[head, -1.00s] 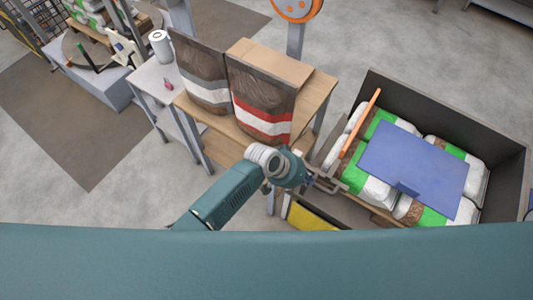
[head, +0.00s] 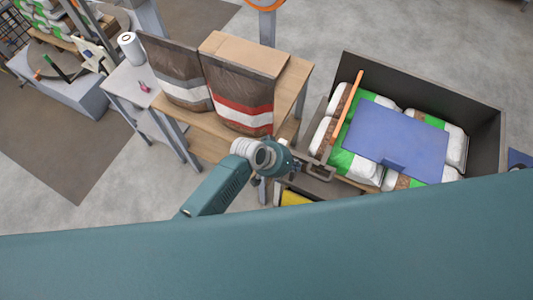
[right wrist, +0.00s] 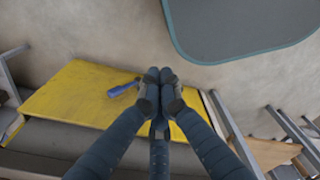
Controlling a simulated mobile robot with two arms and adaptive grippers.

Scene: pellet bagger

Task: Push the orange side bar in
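The orange side bar (head: 346,110) is long and thin. It lies slanted along the left side of the dark open bin, beside the blue panel (head: 395,140). My left gripper (head: 294,170) is left of the bar's lower end, close to a grey bracket (head: 319,170) at the bin's near left corner. It appears apart from the bar, and its fingers are too small and hidden to read. In the right wrist view my right gripper (right wrist: 159,78) has its fingertips together with nothing visible between them, above a yellow panel (right wrist: 82,92).
The dark bin (head: 484,150) holds several white and green bags under the blue panel. A wooden table (head: 210,147) with brown bags (head: 238,92) stands left of it. My own teal body hides the head view's bottom.

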